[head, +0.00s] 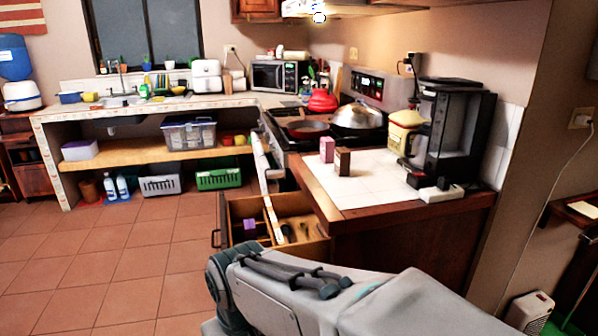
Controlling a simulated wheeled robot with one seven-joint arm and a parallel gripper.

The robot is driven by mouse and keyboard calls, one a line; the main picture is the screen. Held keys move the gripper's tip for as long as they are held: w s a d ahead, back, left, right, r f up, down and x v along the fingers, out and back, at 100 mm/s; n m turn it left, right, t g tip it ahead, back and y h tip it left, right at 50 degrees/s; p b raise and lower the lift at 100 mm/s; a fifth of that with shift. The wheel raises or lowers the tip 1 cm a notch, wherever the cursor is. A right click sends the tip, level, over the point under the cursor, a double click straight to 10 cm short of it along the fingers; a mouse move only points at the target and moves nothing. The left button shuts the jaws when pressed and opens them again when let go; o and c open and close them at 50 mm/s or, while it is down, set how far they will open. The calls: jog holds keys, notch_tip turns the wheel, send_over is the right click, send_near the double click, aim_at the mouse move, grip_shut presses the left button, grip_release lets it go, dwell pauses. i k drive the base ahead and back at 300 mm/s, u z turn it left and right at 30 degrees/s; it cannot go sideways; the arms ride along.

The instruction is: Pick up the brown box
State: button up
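The brown box (343,162) is small and stands upright on the white tiled top of the near counter (375,190), close to its left part. A pink-purple box (327,149) of similar size stands just behind and left of it. My arm reaches in from the bottom of the head view, in front of and below the counter. My gripper is not visible in this frame.
An open drawer (270,221) with several items juts out left of the counter. A black coffee maker (450,133) and a yellow container (404,136) stand at the counter's right. The stove with a pan (307,129) is behind. Open tiled floor lies left.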

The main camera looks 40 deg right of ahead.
aim_at(343, 155)
jog(key=k, duration=0.2)
jog(key=z, duration=1.1)
jog(key=i, duration=0.65)
